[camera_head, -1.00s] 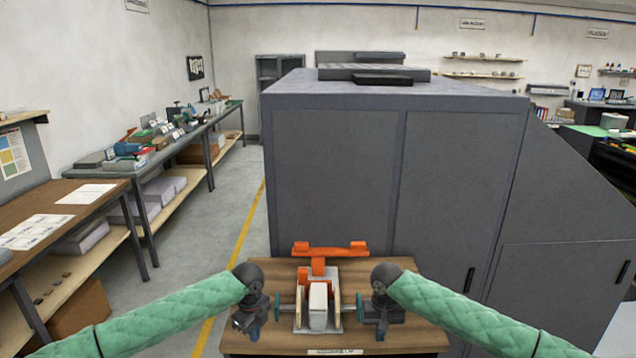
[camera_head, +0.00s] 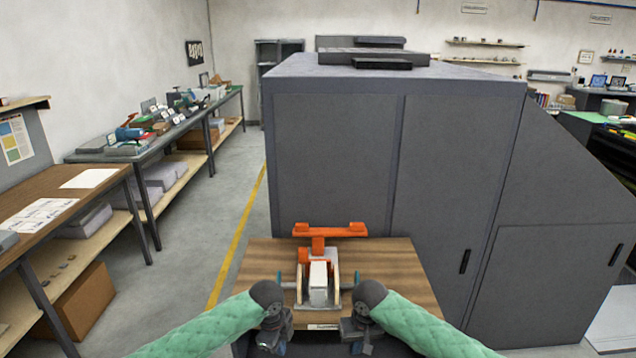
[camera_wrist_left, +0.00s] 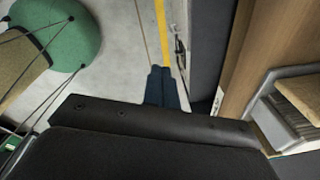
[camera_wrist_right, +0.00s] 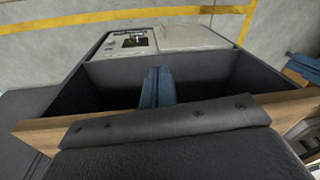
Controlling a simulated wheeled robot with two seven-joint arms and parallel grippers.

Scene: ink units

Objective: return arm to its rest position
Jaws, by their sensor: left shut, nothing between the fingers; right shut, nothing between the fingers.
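In the head view my left gripper (camera_head: 272,338) is at the front left of the small wooden stand and my right gripper (camera_head: 358,338) at its front right. Both arms have green quilted sleeves. The left wrist view shows the left gripper's blue fingers (camera_wrist_left: 163,88) together, over the floor beside the stand, with nothing between them. The right wrist view shows the right gripper's blue fingers (camera_wrist_right: 156,88) together and empty, above a dark recess. The device with the orange T-shaped handle (camera_head: 330,232) and white block (camera_head: 319,280) stands on the wooden top (camera_head: 390,262), apart from both grippers.
A large grey cabinet (camera_head: 330,160) stands right behind the stand. On the left are a wooden table (camera_head: 75,192) with papers and a long bench with several items. The floor (camera_head: 190,250) between the tables and the cabinet is clear, with a yellow line.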

